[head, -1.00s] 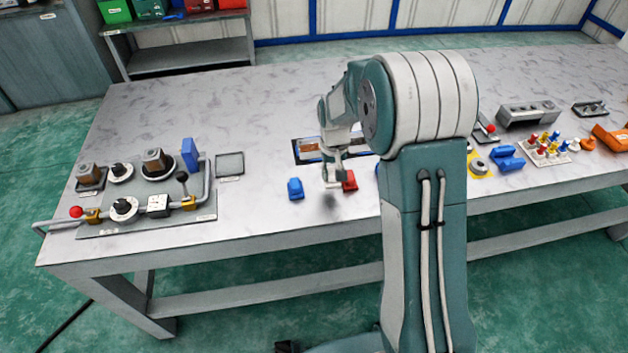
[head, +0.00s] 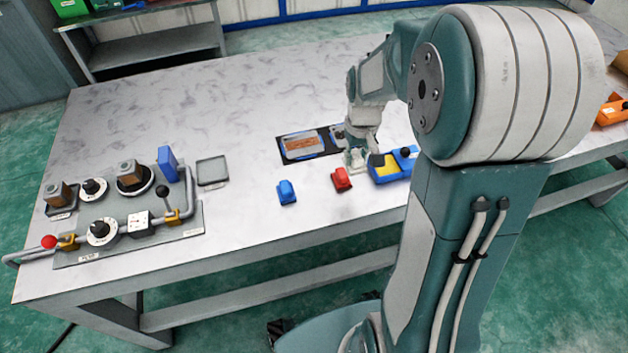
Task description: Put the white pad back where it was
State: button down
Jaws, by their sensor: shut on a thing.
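My gripper (head: 358,160) is pale and small in the head view, at the end of my arm over the middle of the table. It is shut on a small white thing that looks like the white pad; the pad's outline blends with the pale fingers. It is just behind and right of a red block (head: 341,180) and left of a blue box with a yellow inside (head: 384,178). A black tray (head: 283,159) with a blue-edged, brown-faced piece lies behind and left of the gripper. The tray's right end is partly hidden by my arm.
A blue block (head: 286,192) stands left of the red one. At the left is a panel (head: 190,225) with pipes, dials and a lever, beside a small grey square tray (head: 212,171). An orange thing (head: 612,111) is at far right. The table's back left is clear.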

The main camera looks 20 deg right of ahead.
jog(key=w+a+f, duration=0.2)
jog(key=a, duration=0.2)
send_over(314, 188)
jog(key=f, duration=0.5)
jog(key=shift+s+d+f, duration=0.1)
jog(key=shift+d+f, duration=0.1)
jog(key=f, duration=0.3)
jog(key=shift+a+f, duration=0.25)
jog(key=shift+f, duration=0.05)
jog(key=shift+c, duration=2.1)
grip_release()
